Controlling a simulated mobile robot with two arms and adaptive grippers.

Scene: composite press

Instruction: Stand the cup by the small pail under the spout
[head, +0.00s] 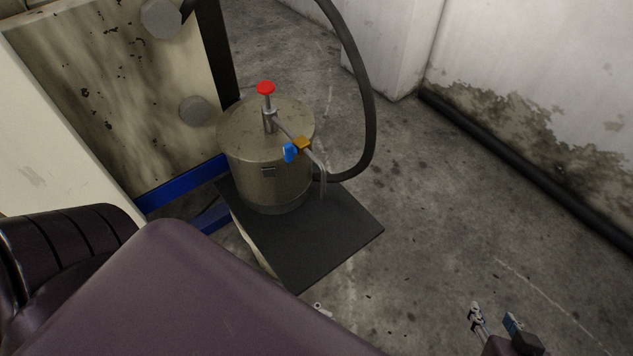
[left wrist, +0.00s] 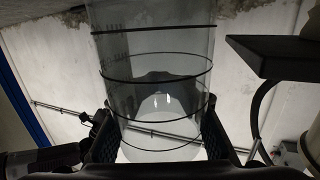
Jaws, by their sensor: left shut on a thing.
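A clear cup with black rings (left wrist: 155,100) is in the left wrist view, held between the two dark fingers of my left gripper (left wrist: 158,137). In the head view my own arm hides the cup and most of that gripper. A metal pot (head: 265,160) stands on a black plate (head: 325,245). Its thin bent spout (head: 322,178) comes off the pipe at the top and points down over the plate. No cup shows under the spout. My right gripper (head: 495,318) is open and empty at the lower right, above the floor. I cannot make out the small pail.
A red knob (head: 265,88) and a blue handle (head: 290,153) sit on the pot's pipework. A stained panel (head: 110,90) stands at left. The plate right of the pot is bare. Floor at right is clear.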

